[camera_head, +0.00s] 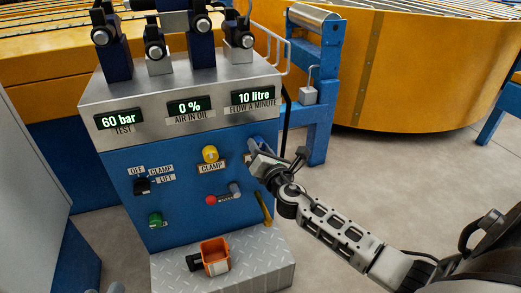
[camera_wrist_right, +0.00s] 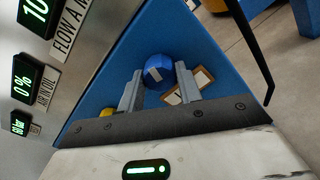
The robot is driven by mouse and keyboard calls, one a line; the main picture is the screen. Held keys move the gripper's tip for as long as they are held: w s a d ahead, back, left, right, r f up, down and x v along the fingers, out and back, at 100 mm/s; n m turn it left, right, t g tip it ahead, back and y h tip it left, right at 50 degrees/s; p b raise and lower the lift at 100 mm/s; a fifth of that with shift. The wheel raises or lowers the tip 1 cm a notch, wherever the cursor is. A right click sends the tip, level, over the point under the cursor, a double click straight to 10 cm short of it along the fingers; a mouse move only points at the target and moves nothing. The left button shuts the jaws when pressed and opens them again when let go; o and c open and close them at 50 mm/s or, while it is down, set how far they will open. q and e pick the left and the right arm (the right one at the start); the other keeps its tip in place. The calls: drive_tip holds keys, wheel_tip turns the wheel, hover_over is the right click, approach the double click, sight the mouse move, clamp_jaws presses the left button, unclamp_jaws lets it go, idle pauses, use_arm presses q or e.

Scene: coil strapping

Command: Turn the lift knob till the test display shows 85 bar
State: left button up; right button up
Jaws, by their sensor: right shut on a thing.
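The test display (camera_head: 118,118) on the panel's upper left reads 60 bar; it also shows small in the right wrist view (camera_wrist_right: 20,123). A round blue knob (camera_wrist_right: 158,72) with a pale mark sits between the fingers of my right gripper (camera_wrist_right: 160,92) in the right wrist view. In the head view my right gripper (camera_head: 257,155) is at the right side of the blue panel and partly covers the knob (camera_head: 256,142). The gripper is shut on the knob. The label beside the knob is partly hidden by a finger. My left gripper is not seen.
Other displays read 0 % air in oil (camera_head: 189,106) and 10 litre flow a minute (camera_head: 253,96). A yellow clamp knob (camera_head: 210,153), a selector switch (camera_head: 142,186), a red-ended lever (camera_head: 211,200) and a green button (camera_head: 155,219) are nearby. An orange box (camera_head: 215,256) stands on the tread-plate step.

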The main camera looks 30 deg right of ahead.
use_arm(q)
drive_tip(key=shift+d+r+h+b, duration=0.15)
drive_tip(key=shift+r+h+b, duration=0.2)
drive_tip(key=shift+b, duration=0.2)
use_arm(e)
drive_tip(key=m, duration=1.1)
drive_tip(key=shift+m, duration=0.4)
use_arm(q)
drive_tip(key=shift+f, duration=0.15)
use_arm(e)
drive_tip(key=o, duration=1)
drive_tip(key=shift+s, duration=0.1)
